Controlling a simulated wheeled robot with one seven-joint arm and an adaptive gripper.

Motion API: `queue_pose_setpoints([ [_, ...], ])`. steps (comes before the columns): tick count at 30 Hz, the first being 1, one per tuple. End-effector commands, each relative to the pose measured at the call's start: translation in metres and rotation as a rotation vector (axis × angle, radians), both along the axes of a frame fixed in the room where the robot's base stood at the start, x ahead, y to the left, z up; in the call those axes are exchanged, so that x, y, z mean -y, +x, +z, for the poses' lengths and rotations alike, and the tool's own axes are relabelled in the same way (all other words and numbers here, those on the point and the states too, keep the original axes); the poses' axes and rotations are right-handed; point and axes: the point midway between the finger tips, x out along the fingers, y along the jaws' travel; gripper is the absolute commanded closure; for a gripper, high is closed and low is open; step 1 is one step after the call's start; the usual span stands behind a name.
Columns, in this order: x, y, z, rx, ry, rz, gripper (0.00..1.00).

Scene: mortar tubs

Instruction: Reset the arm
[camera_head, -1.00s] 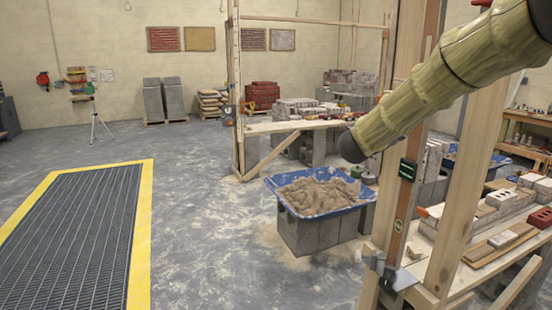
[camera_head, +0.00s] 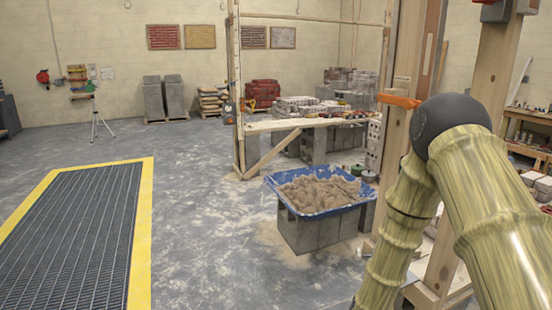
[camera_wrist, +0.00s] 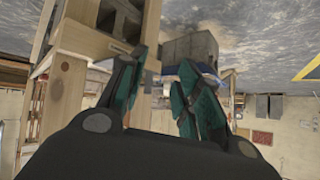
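My arm (camera_head: 480,210) is at the right of the head view, bent at a dark round joint, with one link running down and left out of the picture. My gripper does not show in the head view. In the wrist view my gripper (camera_wrist: 163,62) has two dark green fingers with a clear gap between them and nothing held. The wrist picture is upside down, with the floor at the top.
Wooden posts (camera_head: 499,75) stand close behind my arm. A blue tub of mortar (camera_head: 318,211) rests on grey blocks (camera_head: 318,233). A floor grate (camera_head: 75,235) with a yellow border lies left. The floor (camera_head: 205,190) between is clear.

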Motion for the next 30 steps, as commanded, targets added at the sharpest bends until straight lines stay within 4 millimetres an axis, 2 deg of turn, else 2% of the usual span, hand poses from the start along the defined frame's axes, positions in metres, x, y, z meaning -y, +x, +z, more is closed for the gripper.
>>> queue_pose_setpoints([
  [1,-0.003,-0.022,-0.022,-0.055,-0.001,0.028,0.67],
  [6,-0.014,-0.099,-0.083,-0.235,0.006,0.128,0.67],
  [11,-0.023,-0.18,-0.128,-0.408,0.021,0.22,0.67],
  [15,-0.029,-0.255,-0.157,-0.561,0.043,0.298,0.67],
  [21,-0.037,-0.356,-0.178,-0.761,0.081,0.4,0.67],
  [24,-0.041,-0.392,-0.181,-0.83,0.097,0.435,0.67],
  [27,-0.043,-0.413,-0.182,-0.872,0.109,0.456,0.67],
  [30,-0.043,-0.423,-0.182,-0.891,0.114,0.467,0.67],
])
